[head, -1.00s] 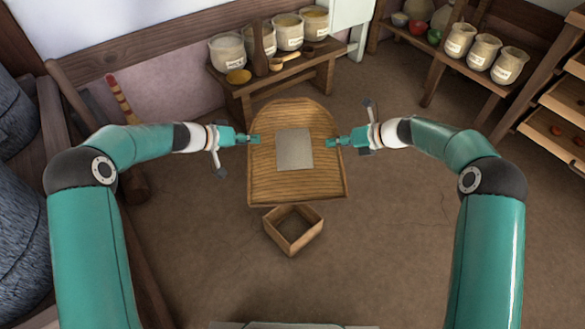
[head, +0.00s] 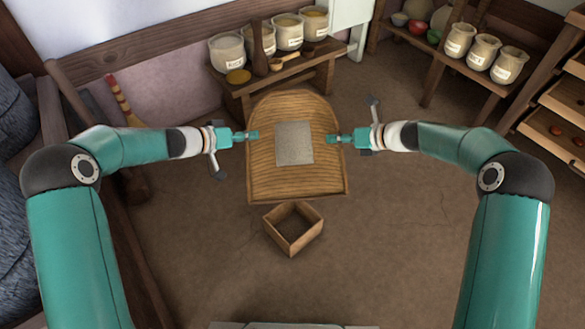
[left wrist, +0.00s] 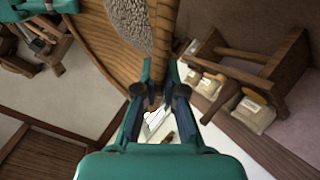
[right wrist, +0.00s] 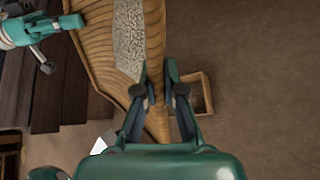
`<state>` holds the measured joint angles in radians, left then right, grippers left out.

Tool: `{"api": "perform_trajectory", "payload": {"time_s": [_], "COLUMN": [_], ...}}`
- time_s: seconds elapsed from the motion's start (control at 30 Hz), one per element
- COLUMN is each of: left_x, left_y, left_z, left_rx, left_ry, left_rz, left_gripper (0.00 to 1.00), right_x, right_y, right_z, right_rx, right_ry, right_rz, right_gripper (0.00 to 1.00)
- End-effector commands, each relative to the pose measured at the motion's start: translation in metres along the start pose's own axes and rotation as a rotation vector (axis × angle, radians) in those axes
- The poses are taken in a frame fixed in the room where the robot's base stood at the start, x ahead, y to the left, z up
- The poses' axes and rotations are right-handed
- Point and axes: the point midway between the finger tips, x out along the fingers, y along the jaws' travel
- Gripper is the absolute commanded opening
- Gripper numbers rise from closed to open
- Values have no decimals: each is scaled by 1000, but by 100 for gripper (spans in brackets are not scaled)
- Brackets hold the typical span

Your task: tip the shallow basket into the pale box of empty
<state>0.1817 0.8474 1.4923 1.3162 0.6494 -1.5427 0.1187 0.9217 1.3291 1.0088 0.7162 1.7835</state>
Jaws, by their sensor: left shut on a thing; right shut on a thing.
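The shallow basket (head: 265,180) is a wide, woven-looking tan tray with a rounded far end and a straight near edge. A flat grey speckled patch (head: 294,143) lies in its middle. My left gripper (head: 253,135) is shut on its left rim, and the rim passes between the fingers in the left wrist view (left wrist: 161,75). My right gripper (head: 332,139) is shut on the right rim. The pale box (head: 308,231) is a small, open wooden box on the floor, just below the basket's near edge in the head view. It looks empty.
A low bench (head: 262,86) with several labelled pots stands behind the basket. A second bench (head: 440,66) with jars and a shelf (head: 562,90) are at the right. Dark sacks (head: 15,160) are at the left. The floor (head: 390,235) around the box is clear.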

Motion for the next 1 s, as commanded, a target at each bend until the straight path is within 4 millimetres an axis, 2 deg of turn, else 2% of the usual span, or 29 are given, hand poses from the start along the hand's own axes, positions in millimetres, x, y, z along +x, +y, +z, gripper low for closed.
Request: {"api": "perform_trajectory", "payload": {"time_s": [0.27, 0.63, 1.0], "left_x": [-2, -16, -18], "left_y": [3, 18, 20], "left_z": [-2, -7, -8], "left_rx": [7, 98, 110], "left_ry": [11, 104, 115], "left_rz": [6, 25, 26], "left_gripper": [0, 0, 0], "right_x": [-1, -16, -18], "right_y": [2, 17, 18], "right_z": [0, 7, 8], "right_rx": [-9, -106, -118], "right_ry": [-8, -96, -107], "right_rz": [2, -7, -10], "right_gripper": [0, 0, 0]}}
